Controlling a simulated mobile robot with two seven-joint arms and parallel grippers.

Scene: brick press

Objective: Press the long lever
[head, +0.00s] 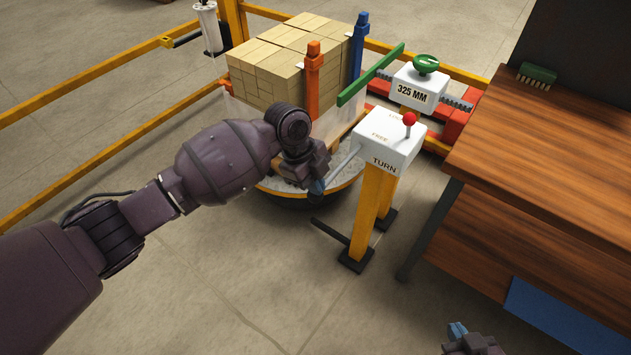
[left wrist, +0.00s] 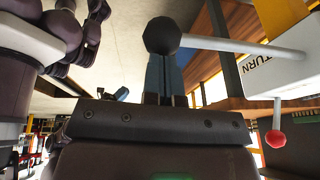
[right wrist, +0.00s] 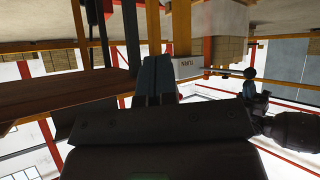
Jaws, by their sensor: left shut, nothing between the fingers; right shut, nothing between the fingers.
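The long lever (head: 345,160) is a pale rod. It sticks out to the left from the white box marked TURN (head: 390,140), which stands on yellow legs. In the left wrist view the rod (left wrist: 245,46) ends in a dark ball knob (left wrist: 161,36). My left gripper (head: 317,187) is at the lever's outer end, its blue fingers shut and empty. The knob overlaps the fingertips in the left wrist view; I cannot tell whether they touch. My right gripper (head: 457,330) is shut and empty, low at the bottom edge, away from the lever.
A small red-knobbed lever (head: 409,120) stands on the box. Behind are stacked bricks (head: 285,65) on a round turntable, with orange and blue posts, a green bar (head: 370,75) and yellow rails. A wooden bench (head: 560,160) with a brush fills the right. The front floor is clear.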

